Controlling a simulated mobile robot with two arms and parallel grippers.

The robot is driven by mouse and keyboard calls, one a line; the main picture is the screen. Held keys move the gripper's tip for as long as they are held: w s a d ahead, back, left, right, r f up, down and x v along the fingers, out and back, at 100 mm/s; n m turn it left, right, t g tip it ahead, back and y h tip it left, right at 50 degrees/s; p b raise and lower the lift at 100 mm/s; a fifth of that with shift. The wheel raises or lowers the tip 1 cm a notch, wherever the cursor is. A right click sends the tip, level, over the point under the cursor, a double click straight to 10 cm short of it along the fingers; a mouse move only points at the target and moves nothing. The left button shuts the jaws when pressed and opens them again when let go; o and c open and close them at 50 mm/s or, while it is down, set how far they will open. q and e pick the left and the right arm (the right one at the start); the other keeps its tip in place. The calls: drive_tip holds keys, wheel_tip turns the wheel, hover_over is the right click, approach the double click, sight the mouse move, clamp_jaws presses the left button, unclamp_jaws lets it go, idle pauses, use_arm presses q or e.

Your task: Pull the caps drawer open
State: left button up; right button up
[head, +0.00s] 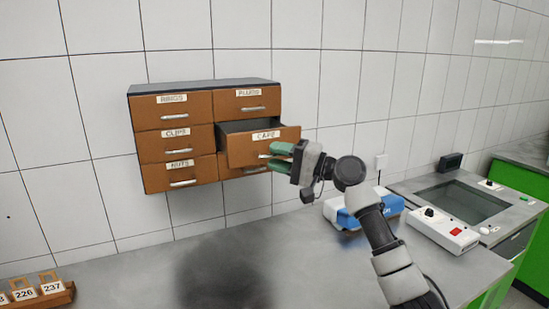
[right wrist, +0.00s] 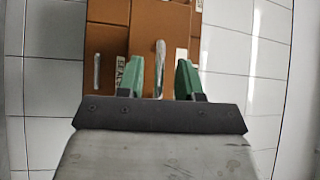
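The caps drawer (head: 240,148), a brown drawer labelled CAPS, stands pulled out from the right column of the wall cabinet, with its dark inside showing. Its silver handle also shows in the right wrist view (right wrist: 159,68). My right gripper (head: 272,156) is at the drawer front, its green fingers one above and one below the handle. In the right wrist view the fingers are apart with the handle between them, and a gap shows on each side. My left gripper is in neither view.
The cabinet (head: 204,84) also holds closed drawers labelled RINGS, PLUGS, CLIPS and NUTS. The drawer under CAPS is partly hidden. A grey counter (head: 150,280) lies below, with a blue and white box (head: 390,204), a control box (head: 440,230) and numbered tags (head: 52,287).

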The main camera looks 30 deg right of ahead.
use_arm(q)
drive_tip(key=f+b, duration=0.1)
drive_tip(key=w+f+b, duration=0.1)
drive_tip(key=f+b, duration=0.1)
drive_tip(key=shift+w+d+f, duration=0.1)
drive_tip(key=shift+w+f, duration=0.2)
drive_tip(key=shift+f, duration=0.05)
use_arm(e)
drive_tip(key=v, duration=1)
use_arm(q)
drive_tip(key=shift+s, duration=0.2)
use_arm(e)
drive_tip(key=shift+a, duration=0.1)
